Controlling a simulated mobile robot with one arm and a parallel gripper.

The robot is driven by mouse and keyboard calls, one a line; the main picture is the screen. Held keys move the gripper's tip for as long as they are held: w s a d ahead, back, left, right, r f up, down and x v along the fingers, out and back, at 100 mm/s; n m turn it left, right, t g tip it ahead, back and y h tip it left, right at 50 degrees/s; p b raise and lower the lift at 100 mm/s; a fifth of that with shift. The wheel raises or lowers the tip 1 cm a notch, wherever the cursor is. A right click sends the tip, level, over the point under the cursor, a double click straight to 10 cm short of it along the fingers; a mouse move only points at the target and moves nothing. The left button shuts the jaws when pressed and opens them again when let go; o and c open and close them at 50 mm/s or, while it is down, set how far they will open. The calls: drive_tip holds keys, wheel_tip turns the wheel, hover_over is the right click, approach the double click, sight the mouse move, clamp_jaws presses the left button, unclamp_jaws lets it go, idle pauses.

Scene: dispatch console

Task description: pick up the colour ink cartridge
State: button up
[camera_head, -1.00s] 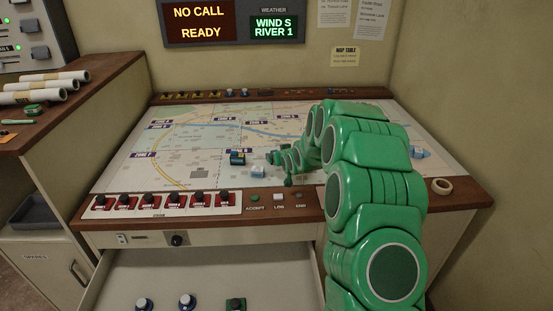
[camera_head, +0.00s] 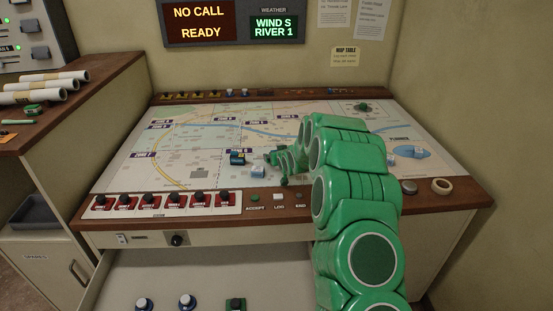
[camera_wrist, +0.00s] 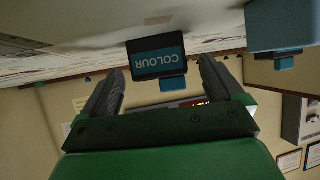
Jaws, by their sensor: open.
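The colour ink cartridge (camera_head: 237,158) is a small dark block with a blue label, standing on the map table (camera_head: 190,172). In the wrist view the colour ink cartridge (camera_wrist: 157,55) shows its COLOUR label upside down, ahead of the fingertips and between their lines. My gripper (camera_head: 271,157) is just right of it in the head view, low over the map. In the wrist view my gripper (camera_wrist: 160,84) is open, with nothing held between the fingers. A pale cartridge-like block with a blue part (camera_head: 257,171) stands close by, in front of my gripper; it looms at upper right in the wrist view (camera_wrist: 280,25).
Red switches (camera_head: 160,201) line the table's front edge. A tape roll (camera_head: 442,186) and a small pale block (camera_head: 419,153) are at right. The map's left part is mostly clear.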

drive_tip(key=shift+c, duration=0.3)
drive_tip(key=c, duration=1.1)
drive_tip(key=shift+r, duration=0.1)
